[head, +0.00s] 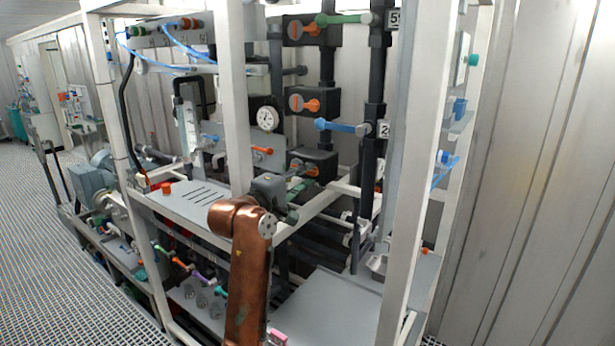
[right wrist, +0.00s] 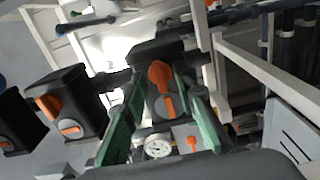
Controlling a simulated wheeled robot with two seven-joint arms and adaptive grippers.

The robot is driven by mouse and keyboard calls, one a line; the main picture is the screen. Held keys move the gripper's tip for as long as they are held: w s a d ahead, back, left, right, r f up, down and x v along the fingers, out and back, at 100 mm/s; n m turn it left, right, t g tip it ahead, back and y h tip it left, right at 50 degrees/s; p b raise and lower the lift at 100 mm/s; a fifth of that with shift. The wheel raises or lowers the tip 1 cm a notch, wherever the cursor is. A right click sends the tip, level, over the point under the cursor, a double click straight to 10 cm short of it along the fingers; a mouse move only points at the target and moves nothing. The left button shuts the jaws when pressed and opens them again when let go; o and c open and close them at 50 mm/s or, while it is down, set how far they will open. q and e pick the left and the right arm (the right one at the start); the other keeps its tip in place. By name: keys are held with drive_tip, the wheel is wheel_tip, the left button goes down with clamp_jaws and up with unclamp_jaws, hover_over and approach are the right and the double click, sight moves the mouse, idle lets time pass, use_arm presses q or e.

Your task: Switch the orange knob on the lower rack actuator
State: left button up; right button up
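The lower rack actuator (head: 318,157) is a black box on the pipework, lowest of a vertical row of similar boxes in the head view. Its orange knob (head: 312,171) is partly hidden by my right gripper (head: 300,181), which reaches in from below. In the right wrist view the orange knob (right wrist: 161,92) lies between the two green fingers of my right gripper (right wrist: 158,80). The fingers are spread, with a gap visible on each side of the knob. I cannot tell whether either finger touches it. My left gripper is not in view.
A middle actuator (head: 311,102) with an orange knob is above. A round pressure gauge (head: 267,118) and a blue-handled valve (head: 345,126) are nearby. White frame posts (head: 233,95) and (head: 415,150) flank the arm. A grey panel (head: 190,197) lies left of the gripper.

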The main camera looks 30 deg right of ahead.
drive_tip(key=v, duration=1.1)
